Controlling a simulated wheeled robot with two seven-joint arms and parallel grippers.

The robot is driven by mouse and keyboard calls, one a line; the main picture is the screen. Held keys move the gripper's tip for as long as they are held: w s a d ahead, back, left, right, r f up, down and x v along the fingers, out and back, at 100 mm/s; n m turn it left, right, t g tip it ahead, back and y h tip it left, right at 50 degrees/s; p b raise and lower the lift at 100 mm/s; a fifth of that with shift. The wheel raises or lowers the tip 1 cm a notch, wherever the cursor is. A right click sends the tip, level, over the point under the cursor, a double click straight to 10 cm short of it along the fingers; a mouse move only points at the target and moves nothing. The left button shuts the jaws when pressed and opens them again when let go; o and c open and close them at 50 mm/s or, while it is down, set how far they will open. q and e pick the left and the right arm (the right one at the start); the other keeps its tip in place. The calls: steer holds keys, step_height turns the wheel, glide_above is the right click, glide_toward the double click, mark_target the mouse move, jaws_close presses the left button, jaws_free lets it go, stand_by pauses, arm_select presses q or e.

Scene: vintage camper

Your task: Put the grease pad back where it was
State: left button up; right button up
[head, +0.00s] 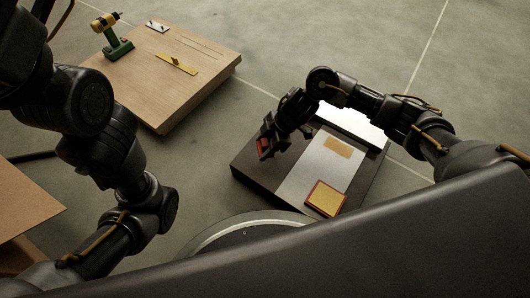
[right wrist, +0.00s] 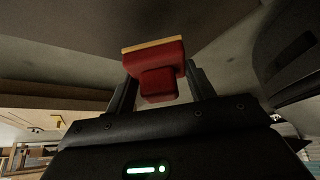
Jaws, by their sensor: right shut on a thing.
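My right gripper (head: 268,143) is over the left part of a dark, low bench (head: 250,172). It is shut on a red block with a yellow edge layer (right wrist: 157,75), held between the two fingers in the right wrist view. The same red block (head: 263,147) shows small and partly hidden in the head view. A square yellow pad with a red rim (head: 325,198) lies on the bench's pale metal strip. A flat tan patch (head: 338,147) lies farther back on that strip. I cannot tell by looks alone which is the grease pad. My left gripper is out of view.
A wooden board table (head: 170,85) at the back left carries a green and yellow drill (head: 113,38), a yellow strip (head: 177,64) and a small plate (head: 157,26). A brown surface (head: 25,205) is at the left edge. Open floor lies between the tables.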

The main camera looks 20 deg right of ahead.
mark_target(264, 150)
steer(key=shift+w+d+f+b, duration=0.1)
steer(key=shift+w+f+b, duration=0.05)
steer(key=shift+f+b, duration=0.2)
steer(key=f+b, duration=0.2)
steer(key=f, duration=0.1)
steer(key=shift+w+d+f+b, duration=0.1)
steer(key=shift+w+f+b, duration=0.15)
steer(key=shift+b, duration=0.15)
steer(key=shift+r, duration=0.15)
steer(key=o, duration=1)
steer(key=shift+s, duration=0.1)
steer(key=shift+c, duration=0.2)
